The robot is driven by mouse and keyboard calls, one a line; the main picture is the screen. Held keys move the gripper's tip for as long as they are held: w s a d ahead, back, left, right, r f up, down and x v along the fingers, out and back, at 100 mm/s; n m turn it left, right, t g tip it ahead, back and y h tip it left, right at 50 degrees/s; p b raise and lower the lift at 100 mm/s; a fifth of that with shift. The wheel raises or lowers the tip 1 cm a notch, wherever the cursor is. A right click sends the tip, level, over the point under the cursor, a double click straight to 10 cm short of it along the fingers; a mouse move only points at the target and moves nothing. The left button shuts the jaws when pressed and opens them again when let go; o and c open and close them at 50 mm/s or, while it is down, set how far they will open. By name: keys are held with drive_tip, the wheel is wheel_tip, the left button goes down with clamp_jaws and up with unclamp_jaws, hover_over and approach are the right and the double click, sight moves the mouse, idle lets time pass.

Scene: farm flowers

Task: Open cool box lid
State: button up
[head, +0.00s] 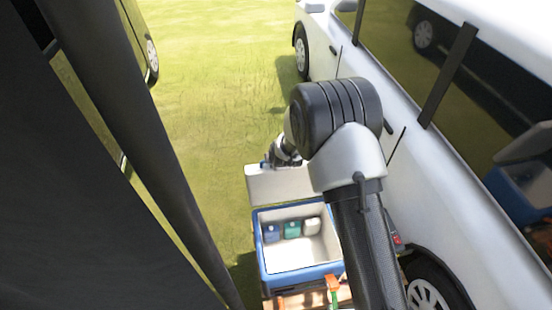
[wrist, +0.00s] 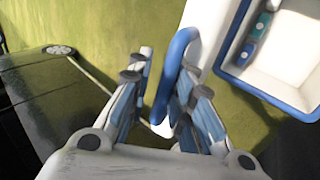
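The cool box (head: 263,262) has blue outer walls and a white inside, and its top is open. Its white lid (head: 280,185) stands raised at the far side of the box; it also shows in the wrist view (wrist: 207,22). My gripper (head: 281,160) is at the lid's far upper edge, where my arm hides part of it. In the wrist view, the lid's blue handle (wrist: 174,72) lies between the blue-padded fingers of my gripper (wrist: 165,85). The fingers are apart, with a visible gap between the left finger and the handle.
Blue, green and white packs (head: 292,230) sit inside the box. A wooden crate (head: 300,300) is at the near side. A white van (head: 420,140) stands close on the right. A dark canopy and pole (head: 150,140) are on the left.

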drive_tip(key=v, duration=1.2)
drive_tip(key=shift+d, duration=0.1)
